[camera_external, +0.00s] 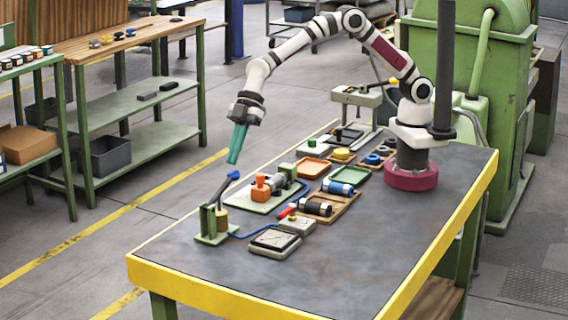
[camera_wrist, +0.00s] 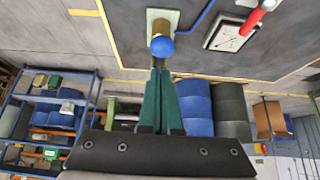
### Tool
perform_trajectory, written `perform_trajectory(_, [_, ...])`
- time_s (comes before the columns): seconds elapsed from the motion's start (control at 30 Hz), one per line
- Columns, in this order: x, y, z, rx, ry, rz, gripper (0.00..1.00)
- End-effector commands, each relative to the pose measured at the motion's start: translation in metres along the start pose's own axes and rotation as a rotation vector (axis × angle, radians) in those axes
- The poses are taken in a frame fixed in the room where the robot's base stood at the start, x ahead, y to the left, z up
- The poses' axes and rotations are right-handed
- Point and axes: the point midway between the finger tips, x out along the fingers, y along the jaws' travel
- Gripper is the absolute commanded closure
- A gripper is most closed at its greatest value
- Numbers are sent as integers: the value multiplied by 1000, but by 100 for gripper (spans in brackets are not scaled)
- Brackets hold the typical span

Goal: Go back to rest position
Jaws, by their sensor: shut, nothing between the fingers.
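My gripper (camera_external: 237,143) has long green fingers and hangs in the air at the left side of the table, pointing down. Its fingers are together with nothing visible between them. In the wrist view the green fingers (camera_wrist: 160,98) taper upward in the picture, close below a blue ball-shaped knob (camera_wrist: 161,46). In the external view this blue knob (camera_external: 233,175) tops the lever of a small green press-like fixture (camera_external: 211,224) on the table. The fingertips are above the knob; the exact gap cannot be told.
The dark table (camera_external: 300,270) has a yellow edge. Beside the fixture are an orange and grey part (camera_external: 267,187), a grey scale-like box (camera_external: 274,242) and a brown tray (camera_external: 345,200). A green machine (camera_external: 465,90) stands behind my base. The table's front is clear.

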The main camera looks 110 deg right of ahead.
Motion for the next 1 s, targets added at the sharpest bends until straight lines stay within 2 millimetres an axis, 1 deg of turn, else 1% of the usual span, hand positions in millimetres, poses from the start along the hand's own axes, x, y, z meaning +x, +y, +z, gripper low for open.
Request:
perform_trajectory(0.1, [-14, 0, -10, -1, 2, 1, 100])
perform_trajectory(0.23, [-22, 0, -16, 0, 1, 0, 100])
perform_trajectory(0.67, [-25, -1, -16, 5, -1, -1, 100])
perform_trajectory(0.73, [-41, -9, -11, 50, -17, -6, 100])
perform_trajectory(0.77, [-54, -17, -6, 94, -32, -13, 100])
perform_trajectory(0.83, [-98, -46, 17, 246, -92, -25, 100])
perform_trajectory(0.87, [-119, -62, 32, 328, -127, -27, 100])
perform_trajectory(0.9, [-146, -86, 57, 446, -179, -24, 100])
perform_trajectory(0.97, [-181, -121, 97, 624, -255, -4, 100])
perform_trajectory(1.0, [-200, -144, 125, 738, -305, 17, 100])
